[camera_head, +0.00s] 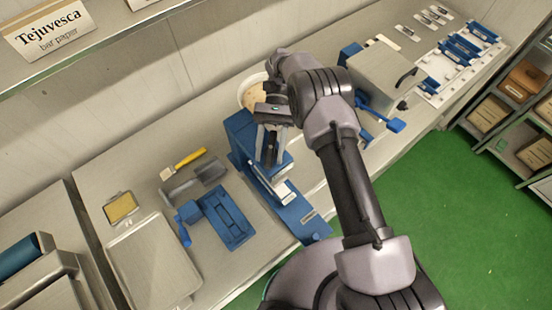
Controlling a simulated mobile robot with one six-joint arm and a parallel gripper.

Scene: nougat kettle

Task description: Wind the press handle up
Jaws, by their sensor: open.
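The blue press-like frame (240,135) stands on the steel bench in the middle of the view. Its long blue base (303,218) points toward the front edge, with a pale block (286,192) on it. My arm comes in from the lower right, and my gripper (269,152) points down over the frame's upper part. The jaws are open, with the fingers close in front of the blue frame. I cannot tell whether they touch it. No press handle can be clearly made out; my gripper and wrist cover part of the frame.
A pale bowl (250,94) stands behind the frame. Left are a blue mould (228,218), a scoop (208,172), a yellow-handled tool (190,158) and a tray (150,262). Right, beyond my arm, are a steel box (385,78) and a blue lever-like part (383,121).

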